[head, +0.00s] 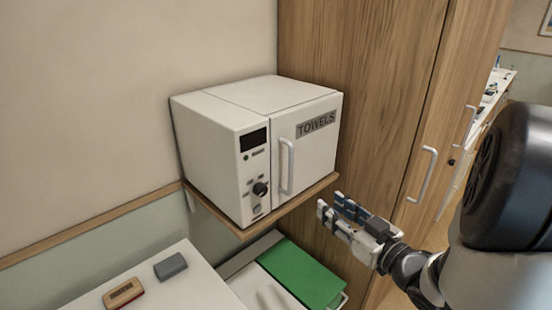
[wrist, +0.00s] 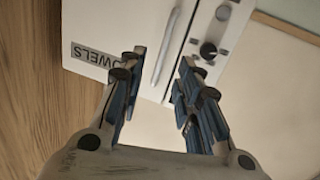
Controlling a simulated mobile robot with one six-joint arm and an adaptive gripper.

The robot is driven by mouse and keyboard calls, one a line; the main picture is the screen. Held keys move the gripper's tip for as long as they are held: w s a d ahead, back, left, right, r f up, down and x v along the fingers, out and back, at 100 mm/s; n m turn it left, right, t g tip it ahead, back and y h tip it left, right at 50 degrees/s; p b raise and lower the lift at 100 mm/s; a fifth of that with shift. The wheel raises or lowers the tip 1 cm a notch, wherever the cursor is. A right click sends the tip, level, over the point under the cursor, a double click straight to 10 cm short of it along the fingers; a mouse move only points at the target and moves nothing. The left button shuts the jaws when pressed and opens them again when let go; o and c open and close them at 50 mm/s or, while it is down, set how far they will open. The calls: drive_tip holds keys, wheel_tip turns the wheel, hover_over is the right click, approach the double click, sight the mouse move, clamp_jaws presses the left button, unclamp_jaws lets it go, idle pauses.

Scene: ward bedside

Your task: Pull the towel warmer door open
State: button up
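The towel warmer (head: 225,150) is a white box on a wooden shelf, with a control panel and knob at its front left. Its door (head: 312,160) carries a "TOWELS" label and looks shut. The upright white bar handle (head: 287,166) is near the door's left edge. My gripper (head: 328,206) is to the right of the handle and lower, apart from it. In the wrist view the gripper (wrist: 158,75) is open and empty, its blue-padded fingers spread. The handle (wrist: 170,45) shows beyond the gap between the fingertips, and the door (wrist: 115,30) is at upper left.
A wooden cabinet (head: 370,110) with bar handles stands right of the warmer. The wooden shelf (head: 290,208) edge juts out under the warmer. Below are a green-topped unit (head: 300,272) and a white surface (head: 190,285) with a brown block (head: 123,293) and a grey block (head: 170,266).

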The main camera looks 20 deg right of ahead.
sight(292, 172)
drive_tip(key=shift+t+y, duration=0.3)
drive_tip(key=w+a, duration=0.1)
drive_tip(key=w, duration=0.4)
drive_tip(key=w+a+r, duration=0.1)
drive_tip(key=w, duration=0.5)
drive_tip(key=w+a, duration=0.1)
drive_tip(key=w, duration=0.4)
drive_tip(key=shift+w+r+p, duration=0.2)
drive_tip(key=shift+w+p, duration=0.1)
drive_tip(key=shift+p, duration=0.05)
clamp_jaws()
